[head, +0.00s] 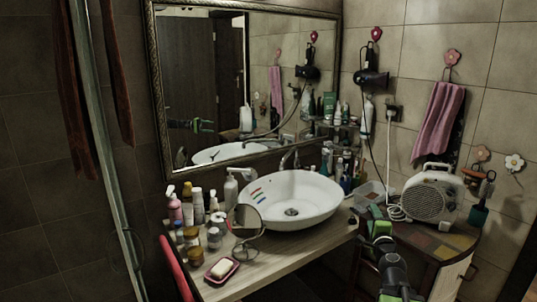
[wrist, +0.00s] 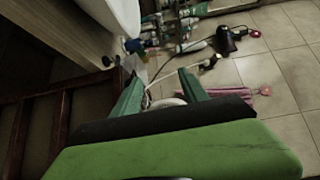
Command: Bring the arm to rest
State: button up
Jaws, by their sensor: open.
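My arm rises from the lower right of the head view, with my green and black gripper (head: 377,216) between the counter and the wooden cabinet. In the wrist view my gripper (wrist: 158,76) shows two green fingers spread apart, with nothing held between them. The white oval basin (head: 291,200) stands on the counter to the left of my gripper. Its white side also shows at the top left of the wrist view (wrist: 112,16). The exact gap between my fingertips and the nearby things cannot be told.
A white fan heater (head: 432,199) sits on the cabinet (head: 456,244) right of my arm. Bottles, jars, a round mirror (head: 247,219) and a soap dish (head: 222,270) crowd the wooden counter (head: 285,258). A hair dryer (head: 371,79) and pink towel (head: 437,121) hang on the wall.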

jog(key=a+f+n+g+y, duration=0.25)
jog(key=a+n, duration=0.25)
jog(key=a, duration=0.5)
jog(key=a+f+n+g+y+p, duration=0.1)
jog(key=a+f+n+y, duration=0.25)
jog(key=a, duration=0.55)
jog(key=a+f+n+g+y, duration=0.25)
jog(key=a+n, duration=0.25)
jog(key=a, duration=0.5)
jog(key=s+a+f+n+g+h, duration=0.1)
jog(key=s+a+f+n+g, duration=0.2)
jog(key=s+f+n+g, duration=0.5)
jog(key=s+d+f+g+h, duration=0.1)
jog(key=s+d+f+h, duration=0.1)
jog(key=s, duration=0.4)
jog(key=s+d+f+m+g+h, duration=0.1)
jog(key=s+d+f+g+h, duration=0.1)
jog(key=s+d, duration=0.3)
jog(key=shift+s+d+f, duration=0.2)
jog(key=shift+s+f, duration=0.15)
jog(key=shift+f, duration=0.1)
jog(key=shift+c, duration=0.4)
